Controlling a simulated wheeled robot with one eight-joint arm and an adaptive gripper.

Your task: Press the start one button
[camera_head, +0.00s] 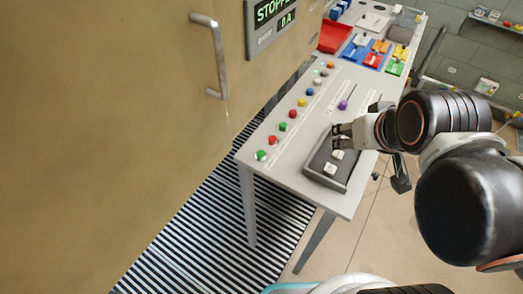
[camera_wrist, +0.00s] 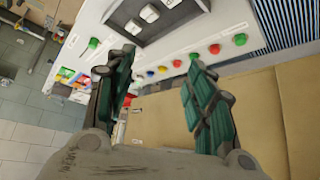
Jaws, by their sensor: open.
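A row of round coloured buttons runs along the left edge of a light panel table. Nearest is a green button (camera_head: 261,155), then a red button (camera_head: 272,140), a second green button (camera_head: 283,127) and a second red button (camera_head: 292,114). The wrist view shows the end green button (camera_wrist: 240,39) and the second green button (camera_wrist: 194,56). Their labels are too small to read, so I cannot tell which is start one. My gripper (camera_head: 338,134) is open and empty, over the dark tray, to the right of the buttons. Its two fingers (camera_wrist: 158,66) frame part of the row.
A dark tray (camera_head: 313,172) with white blocks sits on the table near the front. A purple knob (camera_head: 343,105) stands behind it. A tan cabinet (camera_head: 120,100) with a metal handle (camera_head: 213,55) stands left, above a striped floor mat.

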